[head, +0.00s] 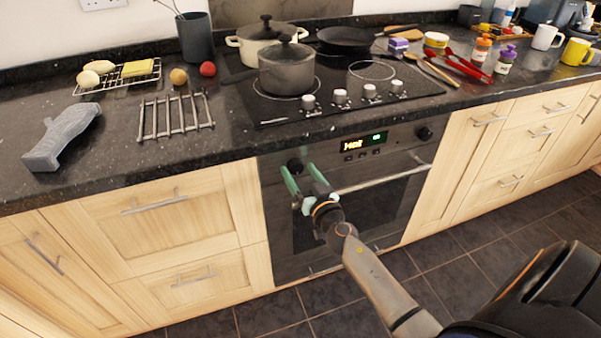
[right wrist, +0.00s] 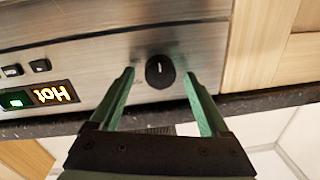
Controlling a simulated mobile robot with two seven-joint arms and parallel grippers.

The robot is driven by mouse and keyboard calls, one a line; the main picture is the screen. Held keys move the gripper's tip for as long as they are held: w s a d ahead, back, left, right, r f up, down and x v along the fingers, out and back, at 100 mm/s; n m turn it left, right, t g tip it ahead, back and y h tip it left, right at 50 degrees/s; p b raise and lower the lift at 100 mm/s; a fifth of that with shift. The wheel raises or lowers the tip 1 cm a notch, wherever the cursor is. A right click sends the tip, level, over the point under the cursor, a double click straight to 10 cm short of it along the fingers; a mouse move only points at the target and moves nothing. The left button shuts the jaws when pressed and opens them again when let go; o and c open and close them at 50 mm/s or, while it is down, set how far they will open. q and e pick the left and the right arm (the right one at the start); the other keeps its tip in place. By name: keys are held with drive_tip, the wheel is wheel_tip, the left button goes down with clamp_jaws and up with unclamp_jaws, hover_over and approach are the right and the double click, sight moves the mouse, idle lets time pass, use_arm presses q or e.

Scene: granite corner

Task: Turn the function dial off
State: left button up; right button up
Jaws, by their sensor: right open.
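The oven front has two dark dials, a left dial (head: 295,166) and a right dial (head: 424,133); I see no label telling which is the function dial. My right gripper (head: 297,168) is at the left dial, with its green fingers open. In the right wrist view, that black round dial (right wrist: 160,71) sits between the two spread fingertips (right wrist: 158,73), with a visible gap on each side. Its short white mark runs about up and down in that picture. The oven display (head: 363,142) is lit, with orange letters and a green part. My left gripper is not in view.
The oven door handle (head: 385,180) runs below the panel. Above is the hob with its own knobs (head: 340,96), a grey pot (head: 287,68) and a cream pot (head: 266,31). A wire trivet (head: 176,118) and a grey object (head: 62,138) lie on the left counter.

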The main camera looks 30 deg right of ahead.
drive_tip(key=shift+c, duration=0.2)
drive_tip(key=shift+c, duration=0.8)
clamp_jaws()
